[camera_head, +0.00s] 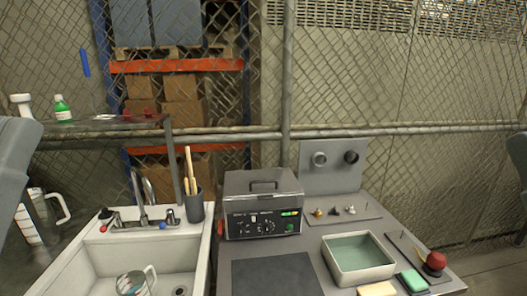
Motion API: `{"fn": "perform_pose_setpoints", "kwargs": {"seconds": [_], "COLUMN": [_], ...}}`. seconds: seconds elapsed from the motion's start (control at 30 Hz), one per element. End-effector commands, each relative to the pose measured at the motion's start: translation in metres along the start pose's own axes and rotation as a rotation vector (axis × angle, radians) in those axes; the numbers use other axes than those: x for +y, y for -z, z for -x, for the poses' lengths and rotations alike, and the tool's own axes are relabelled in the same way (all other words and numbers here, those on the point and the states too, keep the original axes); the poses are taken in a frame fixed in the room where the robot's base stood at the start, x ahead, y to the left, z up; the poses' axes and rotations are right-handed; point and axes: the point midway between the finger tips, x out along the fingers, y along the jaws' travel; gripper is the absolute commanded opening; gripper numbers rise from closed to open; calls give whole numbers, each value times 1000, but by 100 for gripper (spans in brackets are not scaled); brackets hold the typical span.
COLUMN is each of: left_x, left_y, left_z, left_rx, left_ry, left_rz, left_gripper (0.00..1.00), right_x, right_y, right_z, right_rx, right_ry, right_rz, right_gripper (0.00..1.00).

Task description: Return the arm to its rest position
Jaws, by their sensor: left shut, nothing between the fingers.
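A grey part of my left arm (14,165) shows at the left edge, beside the sink area. A small grey part of my right arm (519,155) shows at the right edge. No fingers of either gripper show in the head view, and both arms are cut off by the frame. No object is seen held by either arm.
A white sink (75,275) with a glass jug (135,283) is at lower left. A wire fence stands behind.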

Motion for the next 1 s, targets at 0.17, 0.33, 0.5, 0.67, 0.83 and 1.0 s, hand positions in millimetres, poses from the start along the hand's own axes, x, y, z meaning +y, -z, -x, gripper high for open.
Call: {"fn": "perform_pose_setpoints", "kwargs": {"seconds": [0.17, 0.33, 0.5, 0.67, 0.83, 1.0], "left_x": [-4, -9, -14, -19, -23, -24], "left_y": [36, 82, 137, 187, 225, 235], "left_z": [-55, -111, -176, -236, -281, -293], "left_rx": [-40, -40, -41, -41, -41, -42], "left_ry": [-3, -1, -1, 0, 0, 0], "left_rz": [98, 95, 94, 93, 93, 92], "left_gripper": [0, 0, 0, 0, 0, 0], "right_x": [0, 0, 1, 1, 1, 1], "right_y": [49, 98, 156, 209, 249, 260], "right_z": [-53, -106, -169, -227, -270, -282], "right_rx": [2, 1, 1, 1, 1, 0], "right_ry": [0, 0, 0, 0, 0, 0], "right_rz": [0, 0, 0, 0, 0, 0], "right_gripper": [38, 38, 38, 38, 38, 38]}}
